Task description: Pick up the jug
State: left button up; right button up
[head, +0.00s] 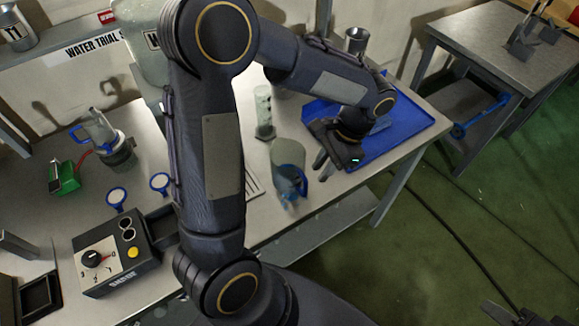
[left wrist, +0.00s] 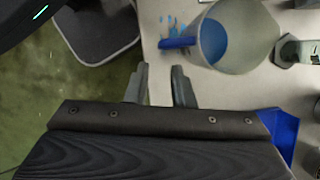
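A clear jug (head: 288,155) with a blue handle (head: 292,184) stands near the front edge of the table. My left gripper (head: 320,163) is open and empty, just to the right of the jug and apart from it. In the left wrist view the jug (left wrist: 230,38) is beyond and right of the open fingertips (left wrist: 158,72). Its blue handle (left wrist: 178,43) points left, ahead of the fingers. My right gripper (head: 503,314) shows only partly at the bottom right edge, over the floor. Its opening is unclear.
A blue tray (head: 412,122) lies right of the jug, under my left forearm. A clear cylinder (head: 264,110) stands behind the jug. Another clear vessel with a blue handle (head: 98,128) stands at the left. A black control box (head: 112,252) sits at front left.

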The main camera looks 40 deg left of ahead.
aim_at(307, 187)
pick_arm(q)
jog(key=x, duration=0.2)
jog(key=p+x, duration=0.1)
jog(key=x, duration=0.4)
jog(key=shift+s+a, duration=0.25)
jog(key=shift+s, duration=0.05)
jog(key=shift+f, duration=0.25)
jog(key=shift+c, duration=0.3)
grip_shut()
